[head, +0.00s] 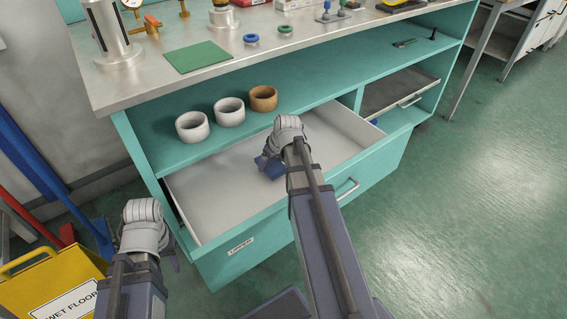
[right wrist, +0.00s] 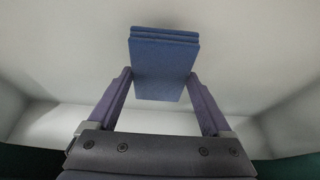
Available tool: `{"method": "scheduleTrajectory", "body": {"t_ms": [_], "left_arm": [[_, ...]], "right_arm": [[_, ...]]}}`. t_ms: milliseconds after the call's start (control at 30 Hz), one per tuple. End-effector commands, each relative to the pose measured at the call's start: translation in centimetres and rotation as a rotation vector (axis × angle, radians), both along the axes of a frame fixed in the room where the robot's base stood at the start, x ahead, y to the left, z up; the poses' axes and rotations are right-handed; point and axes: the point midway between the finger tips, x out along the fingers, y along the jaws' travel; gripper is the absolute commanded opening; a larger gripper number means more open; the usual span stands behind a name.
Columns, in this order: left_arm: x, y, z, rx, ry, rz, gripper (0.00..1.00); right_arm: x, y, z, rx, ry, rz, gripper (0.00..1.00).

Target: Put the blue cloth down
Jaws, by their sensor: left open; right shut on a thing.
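The blue cloth (right wrist: 165,65) is a folded, layered pad. It sits between the two fingertips of my right gripper (right wrist: 160,77), which is shut on it. In the head view the cloth (head: 274,170) shows inside the open drawer (head: 225,190), partly hidden by my right wrist. The drawer's pale floor lies behind the cloth in the right wrist view; whether the cloth touches it I cannot tell. My left gripper (head: 172,252) is open and empty, outside the drawer's front left corner, mostly hidden by its own wrist.
Two white rolls (head: 192,127) and a brown roll (head: 263,98) stand on the shelf above. A yellow wet-floor sign (head: 60,285) stands at lower left.

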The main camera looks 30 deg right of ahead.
Motion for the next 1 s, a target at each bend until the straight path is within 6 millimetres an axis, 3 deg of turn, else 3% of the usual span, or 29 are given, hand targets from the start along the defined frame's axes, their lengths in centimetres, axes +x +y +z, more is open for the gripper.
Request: {"method": "scheduleTrajectory", "body": {"t_ms": [100,300,567,833,1000], "left_arm": [[0.0,0.0,0.0,0.0,0.0,0.0,0.45],[0.0,0.0,0.0,0.0,0.0,0.0,0.45],[0.0,0.0,-0.3,0.0,0.0,0.0,0.45],[0.0,0.0,-3.3,0.0,-0.001,0.004,0.45],[0.0,0.0,-3.6,-0.001,-0.002,0.004,0.45]], "right_arm": [[0.4,-2.8,0.0,0.001,0.001,-0.004,0.3],[0.5,-4.8,0.0,0.0,0.0,0.0,0.3],[0.4,-5.0,-0.3,0.0,0.0,0.0,0.3],[0.4,-5.0,-3.3,0.0,0.0,0.0,0.3],[0.4,-5.0,-3.6,0.0,0.0,0.0,0.3]]}}
